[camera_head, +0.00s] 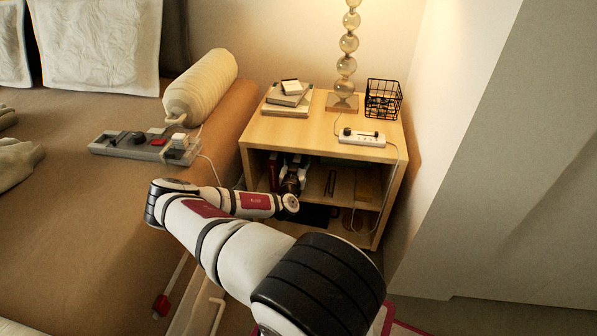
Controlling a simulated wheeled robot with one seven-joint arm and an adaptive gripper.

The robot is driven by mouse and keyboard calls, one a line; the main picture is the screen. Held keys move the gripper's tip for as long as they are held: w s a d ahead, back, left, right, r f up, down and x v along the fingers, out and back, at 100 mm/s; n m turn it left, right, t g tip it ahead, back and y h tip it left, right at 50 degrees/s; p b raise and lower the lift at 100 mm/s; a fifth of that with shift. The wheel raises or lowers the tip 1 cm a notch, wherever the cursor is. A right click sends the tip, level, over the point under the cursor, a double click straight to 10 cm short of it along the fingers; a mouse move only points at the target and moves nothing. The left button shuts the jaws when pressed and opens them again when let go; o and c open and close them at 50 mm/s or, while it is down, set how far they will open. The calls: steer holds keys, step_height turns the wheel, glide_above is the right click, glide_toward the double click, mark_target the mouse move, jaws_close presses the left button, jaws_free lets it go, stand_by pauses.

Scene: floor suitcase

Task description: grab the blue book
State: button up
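My arm reaches to the wooden nightstand (245,175), and my gripper (294,177) is at the open upper compartment. The gripper is small and dark here, so I cannot tell whether its fingers are open or shut, or whether they touch anything. No clearly blue book shows. A dark flat item (317,215) lies in the lower compartment, partly hidden by my wrist; I cannot tell its colour or whether it is a book. A dark red upright item (273,168) stands left of the gripper in the upper compartment.
On the nightstand top are stacked books (288,99), a glass-ball lamp (347,66), a black wire basket (383,99) and a white power strip (361,138). Its white cable hangs across the front right. A bed with a grey controller-like device (145,146) is left; a wall is right.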

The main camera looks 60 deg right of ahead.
jaws_close()
steer(key=shift+r, duration=0.2)
